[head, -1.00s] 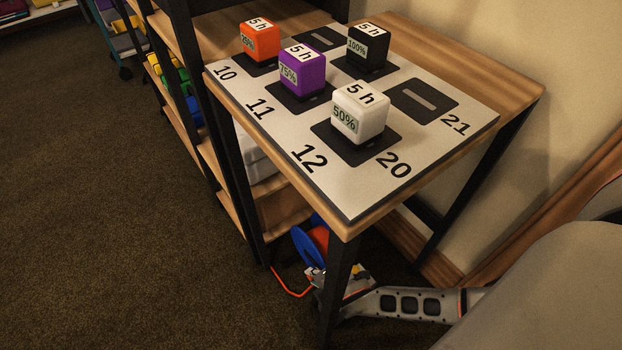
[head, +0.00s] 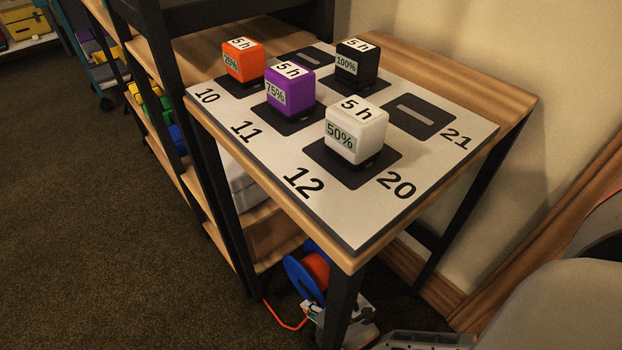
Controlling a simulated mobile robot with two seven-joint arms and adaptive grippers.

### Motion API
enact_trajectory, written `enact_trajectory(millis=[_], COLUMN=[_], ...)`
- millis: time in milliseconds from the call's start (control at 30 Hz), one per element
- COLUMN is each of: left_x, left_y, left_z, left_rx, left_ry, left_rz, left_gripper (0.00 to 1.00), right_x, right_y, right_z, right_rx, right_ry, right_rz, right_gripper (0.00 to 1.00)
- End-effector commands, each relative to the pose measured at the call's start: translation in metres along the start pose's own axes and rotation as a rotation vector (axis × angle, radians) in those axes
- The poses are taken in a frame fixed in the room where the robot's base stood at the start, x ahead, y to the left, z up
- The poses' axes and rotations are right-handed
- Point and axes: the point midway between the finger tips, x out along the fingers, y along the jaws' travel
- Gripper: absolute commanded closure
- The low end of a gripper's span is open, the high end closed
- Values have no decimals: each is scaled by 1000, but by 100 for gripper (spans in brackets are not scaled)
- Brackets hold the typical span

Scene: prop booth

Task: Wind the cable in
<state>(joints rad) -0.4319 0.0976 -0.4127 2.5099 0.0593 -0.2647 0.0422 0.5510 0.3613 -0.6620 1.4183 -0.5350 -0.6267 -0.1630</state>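A cable reel with blue flanges (head: 299,278) and an orange drum (head: 316,270) stands low under the front corner of the table. An orange cable (head: 287,322) runs from near the reel across the carpet in a short curve. My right gripper (head: 318,312) is low beside the reel, partly behind the table's front leg. Its fingers are small and partly hidden, so I cannot tell whether they are open or hold anything. My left gripper is not in view.
A wooden table with black legs (head: 341,305) stands above the reel. On its white mat (head: 330,205) sit orange (head: 243,62), purple (head: 289,92), black (head: 356,65) and white (head: 356,132) cubes. Shelves stand behind left. Open carpet (head: 110,230) lies left.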

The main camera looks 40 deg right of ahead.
Motion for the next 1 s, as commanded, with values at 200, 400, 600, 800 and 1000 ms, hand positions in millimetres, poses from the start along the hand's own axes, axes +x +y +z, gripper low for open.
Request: enact_trajectory(millis=[200,400,600,800,1000], left_x=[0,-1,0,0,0], left_y=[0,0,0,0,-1], left_z=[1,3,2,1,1], left_rx=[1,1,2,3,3], left_ry=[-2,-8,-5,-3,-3], left_rz=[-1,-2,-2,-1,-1], left_gripper=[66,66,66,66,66], right_x=[0,0,-11,-34,-56], right_y=[-2,0,11,34,56], right_z=[-1,0,0,0,0], right_rx=[0,0,1,1,0], right_ry=[1,0,0,2,2], right_rz=[-2,-1,2,2,0], right_gripper=[66,66,66,66,66])
